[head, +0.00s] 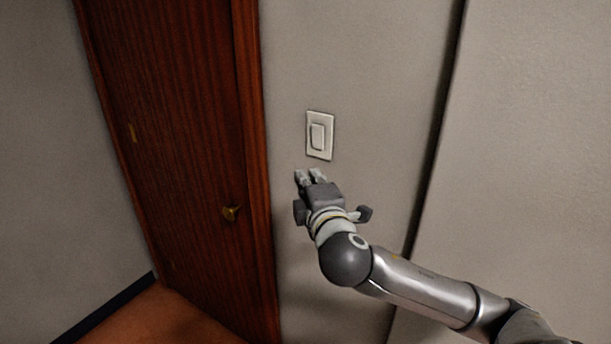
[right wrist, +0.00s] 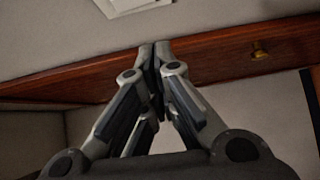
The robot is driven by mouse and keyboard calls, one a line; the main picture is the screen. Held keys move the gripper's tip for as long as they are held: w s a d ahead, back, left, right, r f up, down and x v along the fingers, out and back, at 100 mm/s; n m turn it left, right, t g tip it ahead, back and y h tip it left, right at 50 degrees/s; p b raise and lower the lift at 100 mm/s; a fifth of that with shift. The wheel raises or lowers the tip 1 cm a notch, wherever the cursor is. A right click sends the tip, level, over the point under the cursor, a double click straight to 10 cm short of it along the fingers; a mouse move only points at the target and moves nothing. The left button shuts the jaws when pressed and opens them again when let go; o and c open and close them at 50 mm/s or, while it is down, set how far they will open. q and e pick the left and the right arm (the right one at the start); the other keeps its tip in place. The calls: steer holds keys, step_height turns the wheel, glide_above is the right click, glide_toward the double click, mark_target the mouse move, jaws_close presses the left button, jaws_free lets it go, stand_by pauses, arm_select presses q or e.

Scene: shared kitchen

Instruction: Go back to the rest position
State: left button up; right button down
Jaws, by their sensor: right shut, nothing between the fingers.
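My right gripper (head: 310,175) is in front of the grey wall, just below a white light switch (head: 319,135) in the head view. Its arm comes in from the lower right. In the right wrist view the fingers of the right gripper (right wrist: 154,50) meet at their tips, with nothing between them. The lower edge of the white switch plate (right wrist: 130,5) shows at the top of that view, apart from the fingertips. My left gripper is not in view.
A dark red-brown wooden door (head: 170,150) with a brass knob (head: 231,213) stands left of the switch. A dark vertical gap (head: 437,130) runs down the wall to the right. Reddish floor (head: 160,318) shows at the lower left, clear of objects.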

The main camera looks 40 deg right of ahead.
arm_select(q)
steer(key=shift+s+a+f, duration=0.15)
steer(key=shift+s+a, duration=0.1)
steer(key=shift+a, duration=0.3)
arm_select(e)
steer(key=shift+s+f, duration=0.15)
steer(key=shift+s, duration=0.15)
steer(key=shift+a, duration=0.1)
